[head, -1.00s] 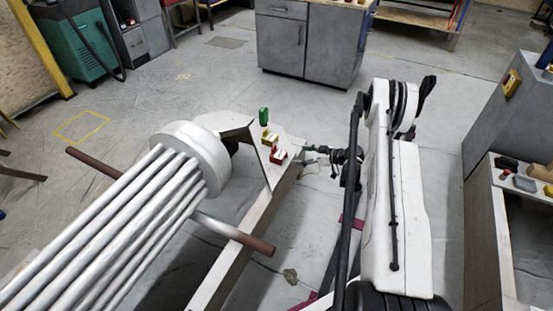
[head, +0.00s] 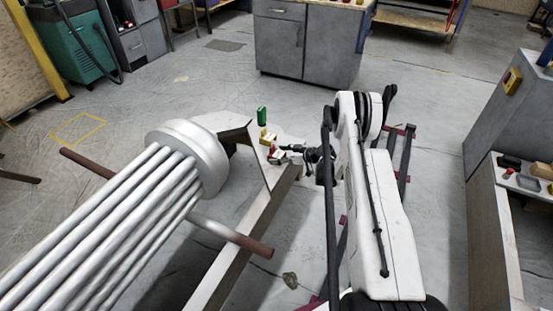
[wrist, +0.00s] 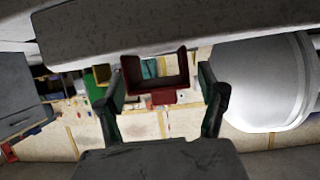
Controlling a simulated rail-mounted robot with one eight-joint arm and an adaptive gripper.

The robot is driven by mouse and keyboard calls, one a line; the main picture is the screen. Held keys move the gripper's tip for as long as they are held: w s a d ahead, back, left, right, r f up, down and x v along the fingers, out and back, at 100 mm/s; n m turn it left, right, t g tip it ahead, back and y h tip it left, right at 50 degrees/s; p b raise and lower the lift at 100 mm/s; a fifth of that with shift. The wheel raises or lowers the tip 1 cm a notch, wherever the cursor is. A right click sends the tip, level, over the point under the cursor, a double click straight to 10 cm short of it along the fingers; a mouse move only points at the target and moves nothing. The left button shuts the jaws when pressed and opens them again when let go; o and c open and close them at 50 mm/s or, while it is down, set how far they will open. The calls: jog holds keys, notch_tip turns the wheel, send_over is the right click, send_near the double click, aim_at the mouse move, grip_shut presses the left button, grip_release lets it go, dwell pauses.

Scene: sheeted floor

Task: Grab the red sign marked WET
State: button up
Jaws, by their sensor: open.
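A small red piece (head: 274,154) stands on the white bench end in the head view, partly hidden by my gripper. In the wrist view the red piece (wrist: 162,97) is a dark red U-shaped form between my two fingers. No lettering can be read on it. My gripper (head: 284,149) is open and its fingertips are right at the red piece from the right. In the wrist view the fingers stand either side of it, with gaps visible.
A large white bundle of tubes with a round cap (head: 186,150) lies just left of the pieces. A brown rod (head: 240,240) passes beneath it. A grey cabinet (head: 308,45) stands behind. A side bench (head: 490,215) is at right. Floor between is mostly clear.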

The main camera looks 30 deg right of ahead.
jog(key=shift+w+a+f, duration=0.15)
jog(key=shift+w+a, duration=0.15)
jog(key=shift+w, duration=0.1)
jog(key=shift+c, duration=0.2)
jog(key=c, duration=1.3)
jog(key=shift+o, duration=0.2)
